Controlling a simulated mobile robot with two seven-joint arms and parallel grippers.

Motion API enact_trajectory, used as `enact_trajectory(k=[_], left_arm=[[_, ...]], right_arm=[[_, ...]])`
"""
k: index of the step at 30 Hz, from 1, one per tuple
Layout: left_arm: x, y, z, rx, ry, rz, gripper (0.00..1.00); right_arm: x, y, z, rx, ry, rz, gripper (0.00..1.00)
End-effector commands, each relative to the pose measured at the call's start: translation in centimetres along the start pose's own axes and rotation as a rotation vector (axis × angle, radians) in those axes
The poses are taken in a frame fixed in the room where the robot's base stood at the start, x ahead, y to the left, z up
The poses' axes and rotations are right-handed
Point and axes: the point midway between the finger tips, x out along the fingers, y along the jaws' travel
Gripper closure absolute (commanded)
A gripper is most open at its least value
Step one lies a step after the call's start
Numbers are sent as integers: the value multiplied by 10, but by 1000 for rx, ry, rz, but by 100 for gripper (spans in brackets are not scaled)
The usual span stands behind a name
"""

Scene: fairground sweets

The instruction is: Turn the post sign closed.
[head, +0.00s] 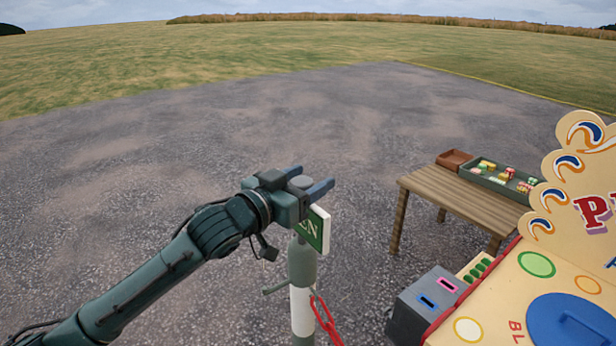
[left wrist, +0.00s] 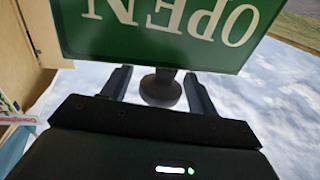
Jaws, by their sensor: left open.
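The post sign (head: 316,229) is a green board with white letters on top of a grey and white post (head: 301,268). In the left wrist view the sign (left wrist: 160,40) reads "OPEN", upside down. My left gripper (head: 312,184) is at the top of the post, its two fingers apart. In the left wrist view a dark round knob (left wrist: 160,88) sits between the open fingers; I cannot tell whether they touch it. My right gripper is not in view.
A red chain (head: 326,322) hangs from the post. At right stand a wooden table (head: 455,194) with a green tray (head: 484,179) of sweets and a brown box (head: 454,159), a grey box (head: 418,307) with slots, and a colourful game board (head: 500,300). Tarmac behind the post is clear.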

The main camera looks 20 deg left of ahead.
Motion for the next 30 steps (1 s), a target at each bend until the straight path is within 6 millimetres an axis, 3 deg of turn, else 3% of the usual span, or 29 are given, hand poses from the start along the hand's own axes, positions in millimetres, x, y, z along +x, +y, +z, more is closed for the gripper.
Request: enact_trajectory(k=[11, 30], left_arm=[[6, 0, 0, 1, 0, 0, 41], [6, 0, 0, 1, 0, 0, 93]], right_arm=[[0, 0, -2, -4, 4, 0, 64], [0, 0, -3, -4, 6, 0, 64]])
